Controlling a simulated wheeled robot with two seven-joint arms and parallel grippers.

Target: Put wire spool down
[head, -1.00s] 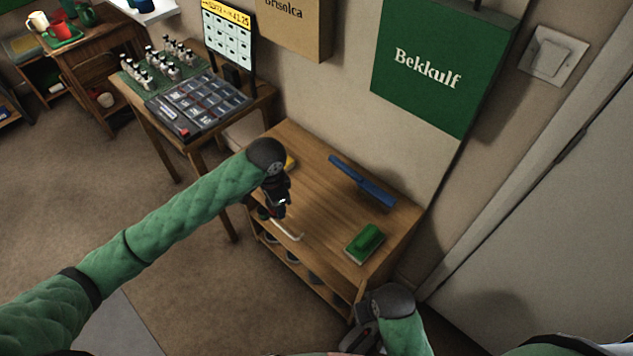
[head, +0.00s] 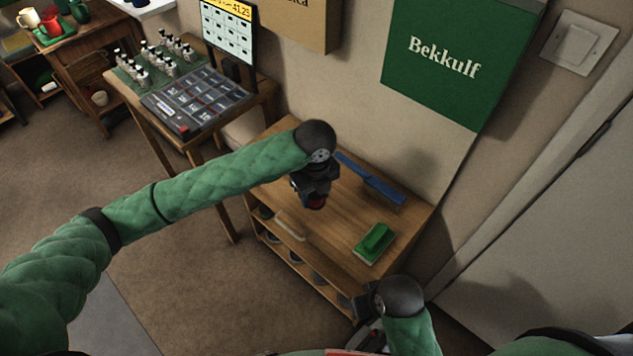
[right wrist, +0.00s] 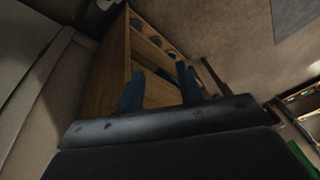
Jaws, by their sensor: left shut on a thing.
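My left gripper (head: 316,196) hangs over the middle of the wooden shelf unit's top (head: 337,225). It is shut on a small, mostly hidden thing, of which a reddish part (head: 317,203) shows below the jaws; this appears to be the wire spool. I cannot tell whether it touches the top. My right gripper (head: 362,304) is low by the unit's front right corner; in the right wrist view its two fingers (right wrist: 160,90) are apart with nothing between them.
On the unit's top are a blue long-handled tool (head: 372,182) at the back, a green brush or block (head: 375,242) at the right and a pale slim tool (head: 291,226) at the front left. Round dark items fill the shelf below. A side table (head: 262,92) stands left.

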